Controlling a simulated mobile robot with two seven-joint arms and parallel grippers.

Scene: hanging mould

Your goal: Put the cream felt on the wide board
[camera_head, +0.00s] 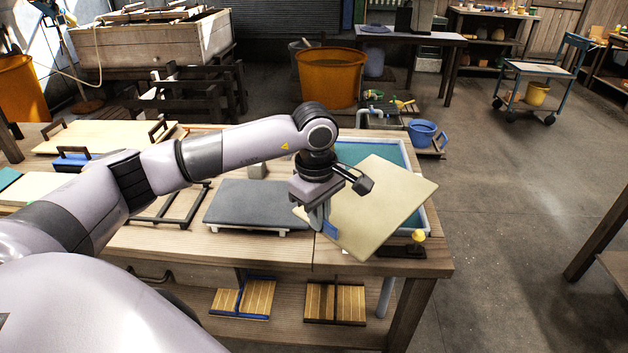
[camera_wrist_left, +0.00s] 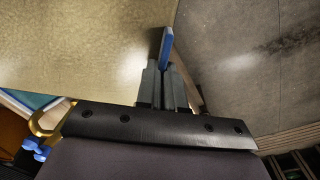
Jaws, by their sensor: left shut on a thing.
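A flat cream sheet (camera_head: 380,205), which looks like the cream felt, is held out at the right end of the bench. It has a small blue tab (camera_head: 331,229) at its near-left edge. My left gripper (camera_head: 320,218) is shut on this tab, and the sheet sits over the blue-rimmed tray. In the left wrist view the sheet (camera_wrist_left: 80,50) fills the upper left and the blue tab (camera_wrist_left: 166,48) stands between the fingers. A pale wide board (camera_head: 100,138) with dark end handles lies at the back left of the bench. My right gripper is not in view.
A teal piece (camera_head: 9,178) and a pale piece (camera_head: 42,188) lie at the far left. A yellow knob (camera_head: 418,236) stands near the right edge.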

